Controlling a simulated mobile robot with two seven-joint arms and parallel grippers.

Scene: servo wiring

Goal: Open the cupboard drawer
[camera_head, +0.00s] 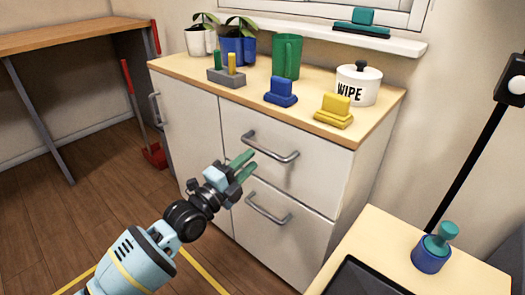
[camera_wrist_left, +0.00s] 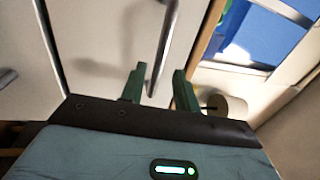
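The white cupboard (camera_head: 191,125) has a wooden top, and two drawers stacked on its right side. The upper drawer (camera_head: 318,178) and the lower drawer (camera_head: 300,238) both look shut. The upper drawer's metal bar handle (camera_head: 275,153) is just beyond my left gripper (camera_head: 246,165), and the lower handle (camera_head: 268,208) is below it. The left gripper's green fingers are apart with nothing held. In the left wrist view, a bar handle (camera_wrist_left: 165,45) runs toward the gap between the fingers (camera_wrist_left: 159,88); I cannot tell whether they touch. My right gripper is out of view.
On the cupboard top stand potted plants, a green cup (camera_head: 287,57), a white pot (camera_head: 358,84), and blue (camera_head: 281,92) and yellow (camera_head: 334,111) blocks. A small table (camera_head: 390,235) is at the front right. Open floor (camera_head: 100,190) lies left.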

